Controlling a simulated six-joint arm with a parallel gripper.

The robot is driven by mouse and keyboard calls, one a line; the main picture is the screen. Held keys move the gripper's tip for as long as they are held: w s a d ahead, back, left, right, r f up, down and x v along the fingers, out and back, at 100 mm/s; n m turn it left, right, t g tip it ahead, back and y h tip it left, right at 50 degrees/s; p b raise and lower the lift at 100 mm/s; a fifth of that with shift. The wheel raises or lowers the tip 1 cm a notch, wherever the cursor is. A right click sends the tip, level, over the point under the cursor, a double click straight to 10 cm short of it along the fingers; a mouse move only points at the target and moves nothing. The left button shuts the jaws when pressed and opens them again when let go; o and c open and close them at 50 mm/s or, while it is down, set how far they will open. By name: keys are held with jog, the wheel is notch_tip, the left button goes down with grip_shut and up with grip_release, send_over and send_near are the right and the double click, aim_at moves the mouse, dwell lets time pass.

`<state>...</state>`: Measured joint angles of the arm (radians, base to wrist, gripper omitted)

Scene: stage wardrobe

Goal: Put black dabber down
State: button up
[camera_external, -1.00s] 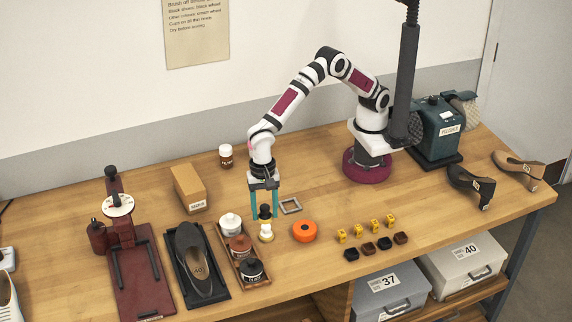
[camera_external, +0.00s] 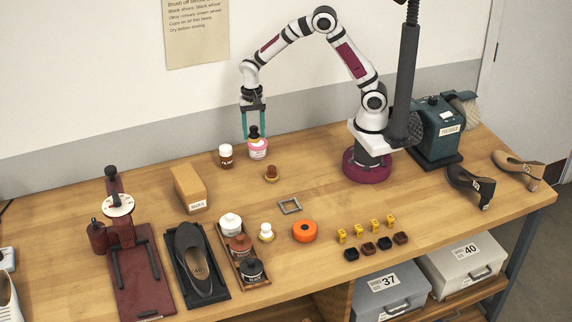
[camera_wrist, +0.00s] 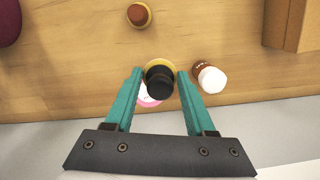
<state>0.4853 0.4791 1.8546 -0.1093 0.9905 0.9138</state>
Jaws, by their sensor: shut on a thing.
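My gripper (camera_external: 254,134) is at the back of the bench, pointing down. In the wrist view, the black dabber (camera_wrist: 160,86), with a black knob and a yellowish rim, is between the teal fingers, and my gripper (camera_wrist: 160,74) is shut on it. The dabber's black top (camera_external: 253,131) also shows in the external view. A pink and white jar (camera_external: 258,151) appears just under it there; the wrist view shows part of this jar (camera_wrist: 148,97) beside and behind the dabber. I cannot tell whether they touch. The dabber's lower end is hidden.
A brown bottle with a white cap (camera_external: 226,155) stands just left, and a small brown dabber (camera_external: 271,173) in front to the right.

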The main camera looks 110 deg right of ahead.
send_over(245, 186)
jog(key=d, duration=0.1)
notch_tip(245, 186, down, 6)
jog(key=shift+s+f, duration=0.15)
jog(key=shift+f, duration=0.1)
jog(key=shift+a+f, duration=0.15)
jog(key=shift+f, duration=1.95)
jog(key=shift+f, duration=0.15)
jog(key=o, duration=1.3)
notch_tip(245, 186, up, 12)
jog(key=d, duration=0.1)
jog(key=s+a+r+n, duration=0.3)
jog(key=s, duration=0.4)
jog(key=s+a+r+n, duration=0.3)
jog(key=s+r+n, duration=0.1)
jog(key=s, duration=0.3)
jog(key=s+a+r+n, duration=0.3)
jog(key=s+a+n, duration=0.1)
jog(key=s, duration=0.4)
jog(key=shift+r, duration=0.2)
jog(key=s+n, duration=0.1)
jog(key=s, duration=0.1)
jog(key=s+a+f+n, duration=0.1)
jog(key=s, duration=0.1)
jog(key=s+n, duration=0.1)
jog(key=s, duration=0.2)
jog(key=shift+a+f+n, duration=0.15)
jog(key=shift+a+n, duration=0.05)
jog(key=shift+n, duration=0.1)
